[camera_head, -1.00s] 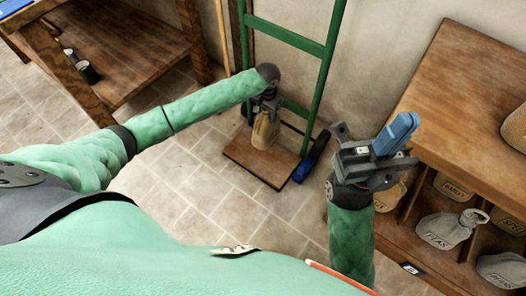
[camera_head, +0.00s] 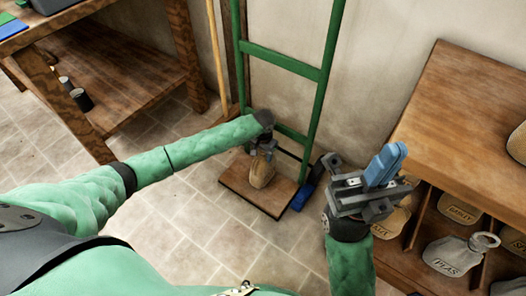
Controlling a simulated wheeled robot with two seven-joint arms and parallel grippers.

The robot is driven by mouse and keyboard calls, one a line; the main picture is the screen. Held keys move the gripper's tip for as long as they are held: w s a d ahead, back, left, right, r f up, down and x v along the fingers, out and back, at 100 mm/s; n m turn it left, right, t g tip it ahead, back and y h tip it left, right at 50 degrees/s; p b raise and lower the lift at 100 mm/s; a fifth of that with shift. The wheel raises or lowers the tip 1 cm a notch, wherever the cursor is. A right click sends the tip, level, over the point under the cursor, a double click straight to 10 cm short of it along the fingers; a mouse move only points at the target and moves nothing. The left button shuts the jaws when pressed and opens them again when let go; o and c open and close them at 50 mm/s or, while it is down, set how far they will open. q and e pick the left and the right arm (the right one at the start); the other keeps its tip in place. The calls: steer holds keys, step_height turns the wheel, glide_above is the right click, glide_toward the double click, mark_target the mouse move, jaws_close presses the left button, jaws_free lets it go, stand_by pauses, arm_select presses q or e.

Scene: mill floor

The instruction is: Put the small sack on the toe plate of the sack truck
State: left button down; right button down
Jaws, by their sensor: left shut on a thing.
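The small tan sack (camera_head: 262,173) is at the wooden toe plate (camera_head: 238,187) of the green sack truck (camera_head: 284,61). My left gripper (camera_head: 265,148) is shut on the sack's top from above. The sack is over the plate's middle, near the uprights; whether its bottom bears on the plate I cannot tell. The sack is upright. My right gripper (camera_head: 372,188) is raised in the foreground right, with a blue object (camera_head: 385,164) between or just behind its fingers; I cannot tell whether it grips it.
A wooden shelf unit (camera_head: 463,110) at right holds several labelled sacks, one marked PEAS (camera_head: 449,257). A wooden bench (camera_head: 117,75) stands at left with dark cans (camera_head: 82,99) on its lower shelf. The tiled floor before the plate is clear.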

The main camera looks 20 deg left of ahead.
arm_select(q)
steer(key=shift+f, duration=0.1)
steer(key=c, duration=0.7)
jaws_free()
steer(key=shift+f, duration=0.15)
steer(key=shift+o, duration=0.2)
step_height(320, 180, up, 11)
steer(key=p, duration=0.3)
steer(key=shift+f, duration=0.2)
steer(key=shift+r+p, duration=0.4)
steer(key=shift+r, duration=0.4)
